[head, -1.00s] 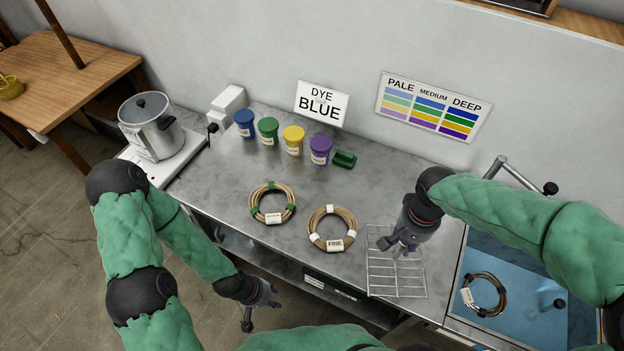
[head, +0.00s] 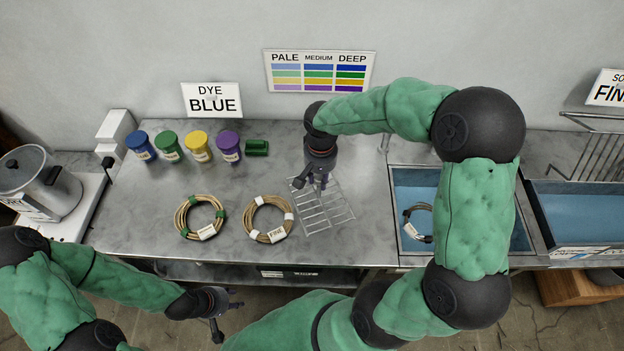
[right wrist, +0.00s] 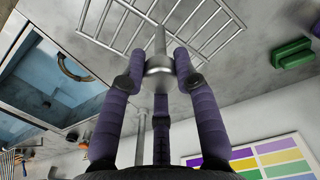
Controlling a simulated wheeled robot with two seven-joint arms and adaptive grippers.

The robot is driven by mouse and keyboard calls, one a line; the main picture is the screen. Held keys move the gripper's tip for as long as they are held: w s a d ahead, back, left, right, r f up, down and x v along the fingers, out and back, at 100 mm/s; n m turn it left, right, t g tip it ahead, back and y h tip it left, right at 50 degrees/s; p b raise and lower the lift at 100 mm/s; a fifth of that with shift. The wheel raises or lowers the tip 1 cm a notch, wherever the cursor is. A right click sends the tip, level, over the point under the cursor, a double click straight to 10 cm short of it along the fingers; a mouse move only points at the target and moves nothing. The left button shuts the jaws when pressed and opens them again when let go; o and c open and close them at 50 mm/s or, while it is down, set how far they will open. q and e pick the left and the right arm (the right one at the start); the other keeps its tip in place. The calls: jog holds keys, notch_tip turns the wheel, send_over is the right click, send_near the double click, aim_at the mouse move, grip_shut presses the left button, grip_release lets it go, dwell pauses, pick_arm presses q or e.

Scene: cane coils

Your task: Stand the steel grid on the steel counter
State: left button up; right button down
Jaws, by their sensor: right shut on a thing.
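The steel grid (head: 322,208) is a wire rack at the right end of the steel counter (head: 140,220); whether it touches the counter is unclear. It sits right of the coil tagged FINE. My right gripper (head: 316,184) is over its back part. In the right wrist view, my right gripper's fingers (right wrist: 160,66) are closed around a metal knob or post that stands in front of the grid (right wrist: 150,28). My left gripper (head: 228,310) is open and empty, low in front of the counter's front edge.
Two cane coils (head: 190,230) (head: 250,230) lie left of the grid. Dye cups (head: 229,147) and a green block (head: 256,148) stand behind. A blue-floored basin (head: 405,185) with a dark coil (head: 408,230) is on the right; a second basin (head: 580,215) lies further right.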

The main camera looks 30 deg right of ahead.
jog(key=w+f, duration=0.1)
jog(key=f, duration=0.1)
jog(key=w+f, duration=0.2)
jog(key=w+d+f, duration=0.1)
jog(key=w+f, duration=0.1)
jog(key=shift+w+f, duration=0.15)
jog(key=shift+w, duration=0.05)
jog(key=shift+f+b, duration=0.35)
jog(key=shift+f, duration=1.05)
jog(key=shift+f, duration=0.15)
jog(key=c, duration=0.9)
grip_release()
jog(key=shift+c, duration=0.2)
notch_tip(320, 180, up, 12)
jog(key=p, duration=0.1)
